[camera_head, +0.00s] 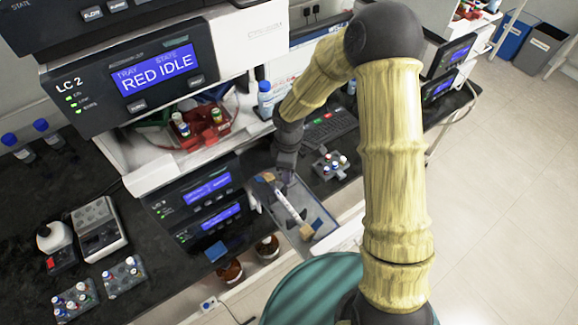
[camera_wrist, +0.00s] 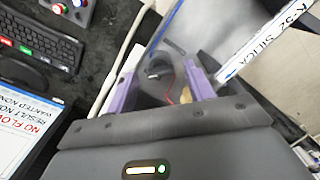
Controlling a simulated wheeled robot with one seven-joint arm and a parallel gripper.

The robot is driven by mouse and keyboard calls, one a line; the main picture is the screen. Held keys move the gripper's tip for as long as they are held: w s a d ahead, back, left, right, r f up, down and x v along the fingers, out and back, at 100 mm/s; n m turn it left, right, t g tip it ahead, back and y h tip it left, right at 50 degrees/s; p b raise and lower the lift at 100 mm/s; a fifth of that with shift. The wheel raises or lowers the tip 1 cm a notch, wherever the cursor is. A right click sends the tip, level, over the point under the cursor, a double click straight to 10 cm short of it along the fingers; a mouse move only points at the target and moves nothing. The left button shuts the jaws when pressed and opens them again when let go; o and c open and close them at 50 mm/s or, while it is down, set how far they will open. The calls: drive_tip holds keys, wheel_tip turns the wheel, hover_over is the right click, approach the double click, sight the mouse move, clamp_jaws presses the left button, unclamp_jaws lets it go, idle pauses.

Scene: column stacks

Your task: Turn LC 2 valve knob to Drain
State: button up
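The LC 2 unit (camera_head: 130,75) stands at the upper left in the head view, and its screen reads "RED IDLE". Two blue displays (camera_head: 208,188) glow on a dark module below it. I cannot clearly identify a valve knob or a Drain mark in either view. My gripper (camera_head: 284,176) hangs at the right side of that module, small and partly hidden by the wrist. In the wrist view its two purple fingers (camera_wrist: 160,88) stand apart. A dark, blurry area with a thin red line shows between and beyond them; I cannot tell what it is.
A white column labelled "K-52 SILICA" (camera_wrist: 265,40) slants close beside the right finger; it also shows in the head view (camera_head: 291,202). A keyboard (camera_head: 330,127) and a vial rack (camera_head: 331,166) lie behind the gripper. Brown bottles (camera_head: 230,271) stand below the module. Open floor lies right.

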wheel_tip(320, 180, up, 17)
drive_tip(key=b, duration=0.2)
drive_tip(key=shift+r, duration=0.2)
idle(0.6)
drive_tip(key=s+d+f+m+t, duration=0.2)
drive_tip(key=s+d+f+m, duration=0.2)
drive_tip(key=s+d+m, duration=0.8)
drive_tip(key=d+m, duration=0.2)
drive_tip(key=m, duration=0.2)
drive_tip(key=shift+s+d+f+t, duration=0.2)
drive_tip(key=shift+s+d+t, duration=0.1)
drive_tip(key=shift+s, duration=0.1)
idle(0.4)
